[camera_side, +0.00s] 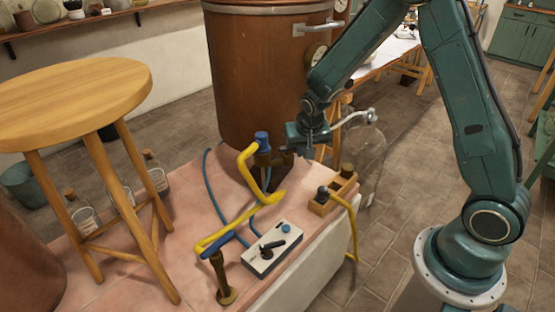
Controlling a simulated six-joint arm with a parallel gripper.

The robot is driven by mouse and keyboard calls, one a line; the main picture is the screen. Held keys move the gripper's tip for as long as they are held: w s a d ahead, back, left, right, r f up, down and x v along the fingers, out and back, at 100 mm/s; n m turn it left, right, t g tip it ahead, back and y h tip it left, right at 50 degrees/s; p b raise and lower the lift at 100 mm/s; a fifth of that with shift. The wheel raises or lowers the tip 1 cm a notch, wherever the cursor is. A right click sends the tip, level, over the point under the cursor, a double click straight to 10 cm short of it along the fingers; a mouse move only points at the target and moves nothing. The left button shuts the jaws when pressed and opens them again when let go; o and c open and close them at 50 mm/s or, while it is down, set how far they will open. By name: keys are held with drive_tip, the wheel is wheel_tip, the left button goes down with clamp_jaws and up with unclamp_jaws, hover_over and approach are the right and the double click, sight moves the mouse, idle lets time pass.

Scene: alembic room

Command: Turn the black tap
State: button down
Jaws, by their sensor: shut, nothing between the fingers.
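The black tap (271,246) looks like a small black lever on top of a white box (262,262), beside a round blue knob (286,228). The box sits on the pink tiled top near its front edge. My gripper (289,152) is shut and empty. In the picture it is above and slightly right of the black tap, close to a brass fitting with a blue cap (262,137) at the foot of the copper vessel. I cannot tell whether it touches the fitting. The fingertips are small and partly lost against dark parts behind them.
A bent yellow pipe (247,220) and blue hoses run left of the box. A wooden block (333,193) with dark fittings stands to the right, before a glass vessel (361,148). A copper vessel (262,75) rises behind. A wooden stool (75,100) stands left.

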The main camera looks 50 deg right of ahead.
drive_tip(key=shift+w+d, duration=0.25)
drive_tip(key=shift+w, duration=0.1)
drive_tip(key=shift+w+d+r, duration=0.1)
drive_tip(key=shift+w+d, duration=0.3)
drive_tip(key=shift+d, duration=0.1)
drive_tip(key=shift+w+r, duration=0.1)
drive_tip(key=shift+a, duration=0.9)
drive_tip(key=shift+s+a, duration=0.1)
drive_tip(key=shift+s, duration=0.2)
